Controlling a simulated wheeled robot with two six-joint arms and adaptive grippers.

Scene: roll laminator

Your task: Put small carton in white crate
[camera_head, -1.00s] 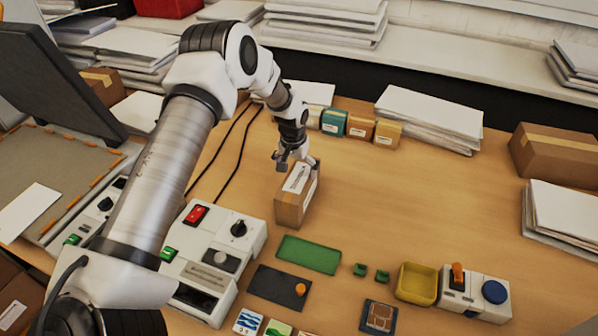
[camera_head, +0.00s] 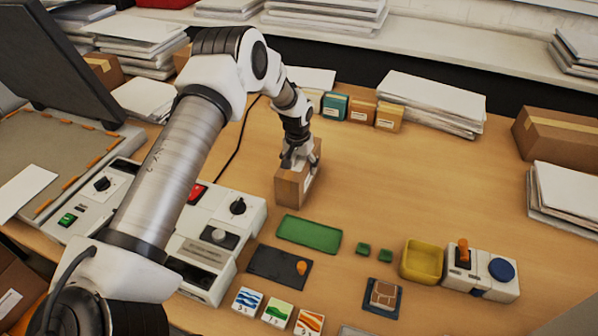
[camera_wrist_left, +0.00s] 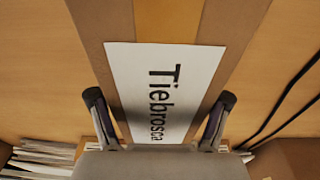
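A small brown carton (camera_head: 293,190) with tape and a white label stands on the wooden table, just behind the green tray. My left gripper (camera_head: 298,160) is over its top and partly hides it. In the left wrist view the carton (camera_wrist_left: 222,40) fills the middle, its label reading "Tiebrosca". There my left gripper (camera_wrist_left: 161,99) is open, one finger near each side edge of the carton. I cannot tell whether the fingers touch it. No white crate shows in these views. My right gripper is out of view.
Behind stand a teal box (camera_head: 334,106) and two orange-brown boxes (camera_head: 362,112). In front lie a green tray (camera_head: 309,234), a yellow bin (camera_head: 422,261) and a control box (camera_head: 480,272). A laminator-like machine (camera_head: 215,240) is at left. The table right of the carton is clear.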

